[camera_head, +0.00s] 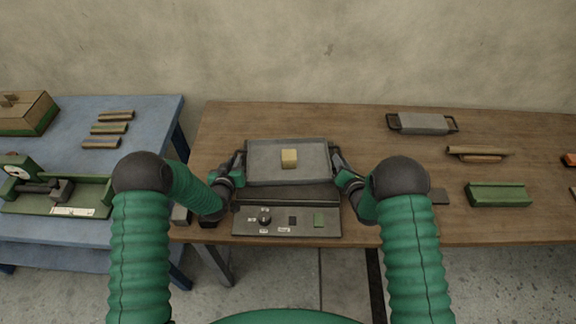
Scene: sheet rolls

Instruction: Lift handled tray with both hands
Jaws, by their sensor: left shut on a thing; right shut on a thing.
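The handled tray (262,165) is a grey rectangular tray in the middle of the view, over the wooden table. A small yellow block (289,158) sits inside it, near its middle. My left gripper (238,165) is shut on the tray's left handle. My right gripper (340,163) is shut on the tray's right handle. The handles are mostly hidden by the grippers. The tray looks about level; I cannot tell whether it touches what is below it.
On the wooden table (350,118) at right are a grey handled block (422,123), a wooden-handled tool (478,152) and a green channel block (497,194). A blue table (150,120) stands left.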

